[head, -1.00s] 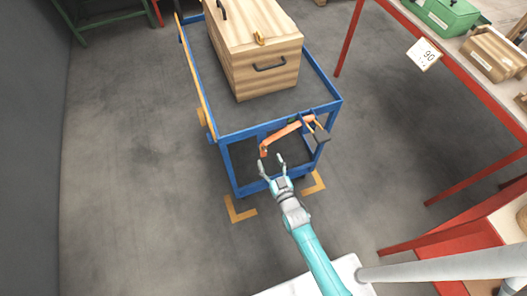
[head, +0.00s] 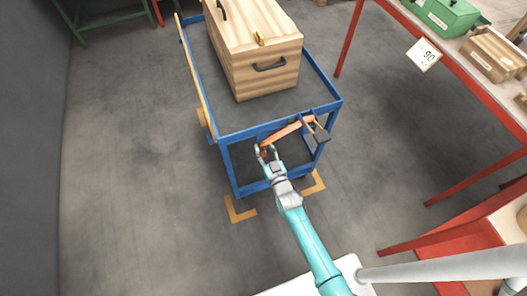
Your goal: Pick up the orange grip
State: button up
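The orange grip (head: 289,132) is a slanted bar at the near end of the blue cart (head: 225,137). My gripper (head: 266,148) is at the grip's lower left end. Its two fingers are spread, one on each side of that end, with a bit of orange between them. I cannot tell whether either finger touches the grip. The fingers partly hide its lower end.
A wooden box (head: 262,70) with dark handles stands on the cart. Yellow corner marks (head: 238,212) lie on the floor by the cart. A red-framed workbench (head: 470,75) with a green case (head: 447,15) stands at right. The floor at left is clear.

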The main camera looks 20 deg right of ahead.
grip_shut()
jog(key=shift+r, duration=0.15)
jog(key=shift+r, duration=0.2)
jog(key=s, duration=1.8)
